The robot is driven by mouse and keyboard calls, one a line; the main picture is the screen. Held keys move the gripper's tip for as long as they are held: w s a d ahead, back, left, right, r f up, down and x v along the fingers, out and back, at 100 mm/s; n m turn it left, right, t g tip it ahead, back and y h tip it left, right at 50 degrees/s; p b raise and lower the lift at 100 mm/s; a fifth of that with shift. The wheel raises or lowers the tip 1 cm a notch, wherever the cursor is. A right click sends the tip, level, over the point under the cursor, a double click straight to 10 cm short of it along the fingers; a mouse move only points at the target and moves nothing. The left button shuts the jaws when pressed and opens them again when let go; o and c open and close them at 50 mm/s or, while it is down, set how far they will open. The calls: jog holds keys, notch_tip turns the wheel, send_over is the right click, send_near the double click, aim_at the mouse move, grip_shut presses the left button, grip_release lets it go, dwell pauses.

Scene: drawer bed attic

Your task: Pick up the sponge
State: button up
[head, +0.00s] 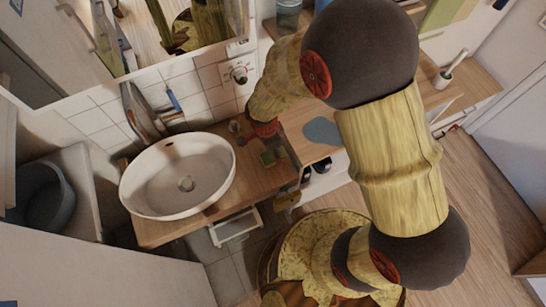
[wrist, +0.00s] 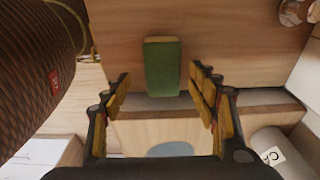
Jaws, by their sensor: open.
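The sponge (wrist: 162,68) is a green block with a yellow edge at its far end. My gripper (wrist: 160,80) is open, with one finger on each side of the picture. The sponge appears between and beyond the fingertips, with no visible contact. In the head view my arm hides part of the gripper, so its exact height above the counter cannot be told.
The white oval basin (head: 178,176) stands left of the sponge. A small glass (head: 234,126) is near the wall. A lower wooden surface with a grey-blue patch (head: 322,131) lies to the right. A white cylinder (wrist: 275,150) shows at lower right in the wrist view.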

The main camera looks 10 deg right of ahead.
aim_at(273, 157)
jog(key=f, duration=0.2)
jog(key=f+b, duration=0.1)
jog(key=f, duration=0.1)
jog(key=shift+w, duration=0.25)
jog(key=shift+f+b, duration=0.25)
jog(key=shift+b, duration=0.2)
dwell(0.3)
